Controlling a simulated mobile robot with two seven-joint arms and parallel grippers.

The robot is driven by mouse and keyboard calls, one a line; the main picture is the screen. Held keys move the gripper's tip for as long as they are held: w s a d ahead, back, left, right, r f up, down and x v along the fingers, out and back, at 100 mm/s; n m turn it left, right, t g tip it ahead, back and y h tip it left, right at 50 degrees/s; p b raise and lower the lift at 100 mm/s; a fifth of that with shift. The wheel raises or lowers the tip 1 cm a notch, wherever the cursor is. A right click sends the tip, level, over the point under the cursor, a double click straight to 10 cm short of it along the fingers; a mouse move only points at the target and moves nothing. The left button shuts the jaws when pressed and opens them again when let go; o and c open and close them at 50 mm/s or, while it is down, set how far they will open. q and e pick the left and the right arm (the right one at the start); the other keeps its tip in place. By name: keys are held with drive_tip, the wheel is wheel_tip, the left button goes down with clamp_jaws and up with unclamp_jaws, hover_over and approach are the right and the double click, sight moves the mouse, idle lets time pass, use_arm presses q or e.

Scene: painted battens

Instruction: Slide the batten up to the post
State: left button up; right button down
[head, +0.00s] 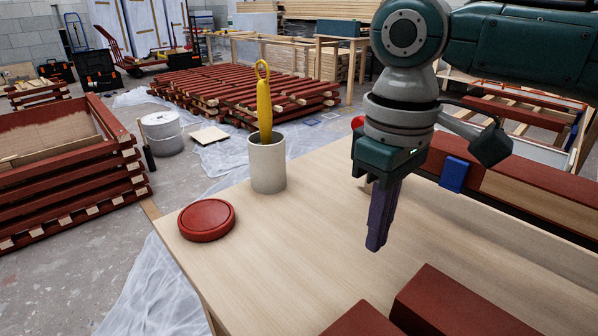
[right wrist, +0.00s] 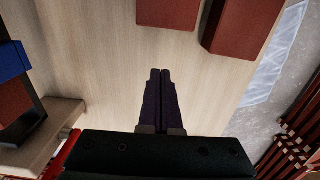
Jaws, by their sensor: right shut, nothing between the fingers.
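Two red-painted wooden pieces lie at the front of the table, cut off by the lower edge of the head view: a larger one (head: 450,305) and a smaller one (head: 362,322). Both show at the top of the right wrist view, a smaller one (right wrist: 168,12) and a larger one (right wrist: 242,22), with a narrow gap between. I cannot tell which is the batten, nor pick out the post for certain. My right gripper (head: 376,248) points down, shut and empty, above bare tabletop behind the red pieces. Its fingers also show in the right wrist view (right wrist: 160,75). My left gripper is not in view.
A red round lid (head: 207,219) and a pale cup (head: 267,165) with a yellow tool (head: 264,105) stand at the table's left. A blue block (head: 453,174) sits against a long red-and-wood piece (head: 530,205) along the right. The middle of the table (head: 310,225) is clear.

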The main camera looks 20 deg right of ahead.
wheel_tip(320, 180, down, 4)
drive_tip(key=shift+f+b, duration=0.15)
drive_tip(key=shift+b, duration=0.45)
drive_tip(key=shift+s+d+r+p, duration=0.2)
drive_tip(key=shift+s+d+p, duration=0.05)
drive_tip(key=shift+s, duration=0.3)
drive_tip(key=shift+s+d+r+p, duration=0.2)
drive_tip(key=shift+s+p, duration=0.05)
drive_tip(key=shift+s, duration=0.3)
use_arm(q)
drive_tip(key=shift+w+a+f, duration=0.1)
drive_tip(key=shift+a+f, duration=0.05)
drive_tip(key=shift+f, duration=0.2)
use_arm(e)
drive_tip(key=shift+s+d, duration=0.25)
drive_tip(key=shift+s, duration=0.45)
